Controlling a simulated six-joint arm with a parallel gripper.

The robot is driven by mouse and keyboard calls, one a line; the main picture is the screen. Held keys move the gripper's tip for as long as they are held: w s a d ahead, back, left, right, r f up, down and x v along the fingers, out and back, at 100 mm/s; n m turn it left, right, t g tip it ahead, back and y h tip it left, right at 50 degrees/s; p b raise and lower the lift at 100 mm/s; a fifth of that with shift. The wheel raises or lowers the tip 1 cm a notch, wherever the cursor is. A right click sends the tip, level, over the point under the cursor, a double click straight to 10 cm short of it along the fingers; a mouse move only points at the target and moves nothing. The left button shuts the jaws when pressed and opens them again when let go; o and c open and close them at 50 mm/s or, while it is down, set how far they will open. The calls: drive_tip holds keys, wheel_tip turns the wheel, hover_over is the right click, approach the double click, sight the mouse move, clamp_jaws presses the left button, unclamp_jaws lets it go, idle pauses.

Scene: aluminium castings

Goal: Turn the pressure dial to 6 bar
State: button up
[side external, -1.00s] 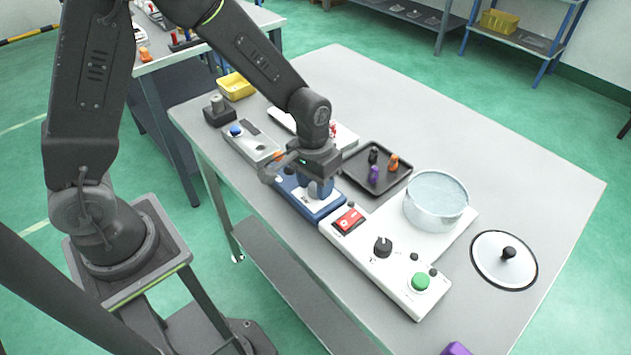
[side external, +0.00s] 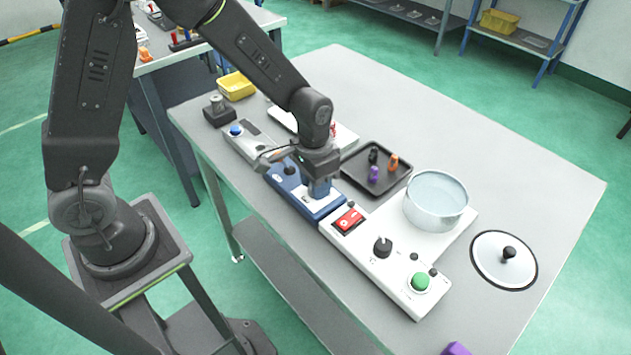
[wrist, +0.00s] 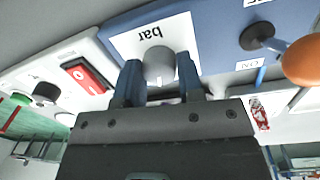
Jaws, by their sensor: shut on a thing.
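The pressure dial is a round grey knob (wrist: 158,64) on a white plate marked "bar" (wrist: 124,44), set in a blue panel (wrist: 222,42). In the side view the blue panel (side external: 285,188) lies on the table, and my gripper (side external: 318,190) points down over its plate. In the wrist view my gripper (wrist: 158,78) has its two blue fingers on either side of the knob, shut on it. The fingers and gripper body hide part of the plate. No pointer or scale numbers can be read, so the setting cannot be told.
Beside the dial is a lever with an orange ball (wrist: 302,60). A white panel with a red switch (side external: 349,220), black knob (side external: 383,246) and green button (side external: 420,281) adjoins. A dark tray (side external: 349,178), a pot (side external: 435,200) and a lid (side external: 503,259) stand nearby.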

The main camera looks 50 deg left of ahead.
drive_tip(key=m, duration=0.6)
drive_tip(key=shift+m, duration=0.3)
idle(0.5)
drive_tip(key=o, duration=0.9)
drive_tip(key=r, duration=1.4)
drive_tip(key=shift+w+a, duration=0.3)
drive_tip(key=s+a+r+n+t, duration=0.1)
drive_tip(key=s+r+n+t, duration=0.1)
drive_tip(key=s, duration=0.3)
drive_tip(key=s+a+r+n+t, duration=0.2)
drive_tip(key=s+r+n, duration=0.1)
drive_tip(key=s, duration=0.3)
drive_tip(key=s+a+r+n+t, duration=0.1)
drive_tip(key=s+a+r+n, duration=0.1)
drive_tip(key=s, duration=0.3)
drive_tip(key=shift+s+a+r+n+t+y, duration=0.2)
drive_tip(key=shift+n+t+y, duration=0.15)
drive_tip(key=shift+n, duration=0.45)
